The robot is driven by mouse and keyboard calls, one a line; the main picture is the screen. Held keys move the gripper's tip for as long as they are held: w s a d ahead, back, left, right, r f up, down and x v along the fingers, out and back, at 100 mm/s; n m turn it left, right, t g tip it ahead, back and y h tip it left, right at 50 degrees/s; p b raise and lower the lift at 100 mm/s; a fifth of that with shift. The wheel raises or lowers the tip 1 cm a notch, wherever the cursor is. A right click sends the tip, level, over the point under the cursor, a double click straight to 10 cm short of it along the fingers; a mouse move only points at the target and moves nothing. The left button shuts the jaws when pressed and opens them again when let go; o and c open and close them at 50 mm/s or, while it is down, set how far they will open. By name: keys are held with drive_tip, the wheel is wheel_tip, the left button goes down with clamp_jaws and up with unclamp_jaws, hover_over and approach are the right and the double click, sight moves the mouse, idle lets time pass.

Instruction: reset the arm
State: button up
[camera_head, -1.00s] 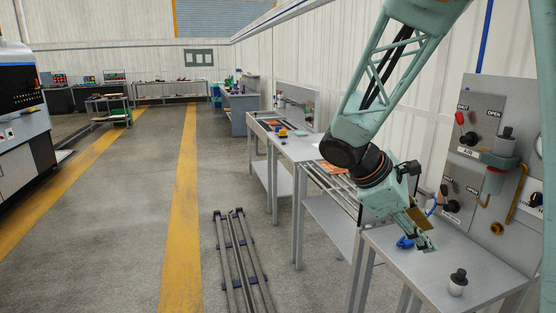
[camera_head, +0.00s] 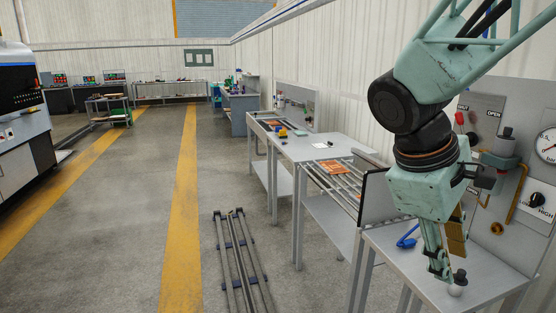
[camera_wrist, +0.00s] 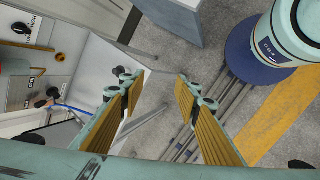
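My gripper (camera_head: 446,262) hangs with its fingers pointing down over the near metal table on the right. In the head view the fingertips appear right beside a small pale object with a black knob (camera_head: 460,275) on the table. I cannot tell whether they touch it. The arm above is bent, with the wrist low in front of the wall panel.
The near table (camera_head: 400,263) holds a blue tool (camera_head: 407,240). A panel with knobs, valves and a gauge (camera_head: 546,145) stands behind it. A dark upright plate (camera_head: 374,200) edges the table. A slatted rack with an orange piece (camera_head: 335,167) lies beyond. Floor rails (camera_head: 240,260) lie left.

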drive_tip(key=s+a+r+m+t+y, duration=0.1)
drive_tip(key=s+a+m+y, duration=0.1)
drive_tip(key=s+a, duration=0.3)
drive_tip(key=s+a+r+m+t+y, duration=0.2)
drive_tip(key=s+a+m, duration=0.3)
drive_tip(key=s, duration=0.7)
drive_tip(key=shift+s+a+r+y, duration=0.2)
drive_tip(key=shift+a+y, duration=0.4)
drive_tip(key=shift+a, duration=0.05)
